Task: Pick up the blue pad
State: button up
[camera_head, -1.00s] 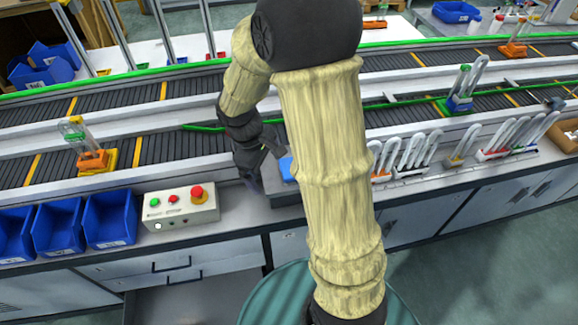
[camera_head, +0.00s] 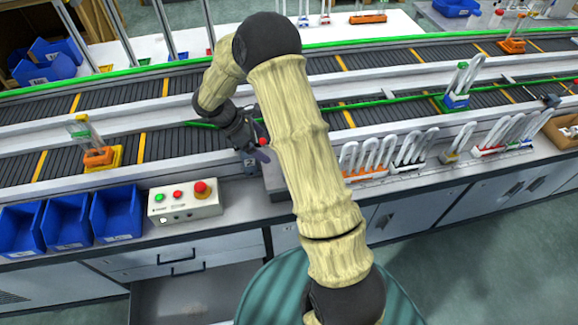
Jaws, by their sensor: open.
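The blue pad does not show at this moment; my forearm covers the part of the counter where a flat blue patch showed earlier. A grey raised plate (camera_head: 272,182) on the counter shows partly beside my forearm. My gripper (camera_head: 256,157) is open, above the counter's back edge by the conveyor, left of my forearm. I see nothing held in it, though its fingers are dark and partly hidden.
A white control box (camera_head: 184,202) with a red knob stands left on the counter, beside several blue bins (camera_head: 117,212). Racks of clear tubes (camera_head: 368,157) stand right of my forearm. The conveyor (camera_head: 190,140) runs behind, carrying an orange holder (camera_head: 98,157). A drawer below is open.

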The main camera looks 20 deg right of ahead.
jog(key=p+x, duration=0.3)
jog(key=x, duration=0.8)
jog(key=shift+d+f, duration=0.1)
jog(key=shift+d, duration=0.05)
jog(key=shift+p+x, duration=1.35)
jog(key=shift+x, duration=1.1)
jog(key=shift+w, duration=0.1)
jog(key=c, duration=0.8)
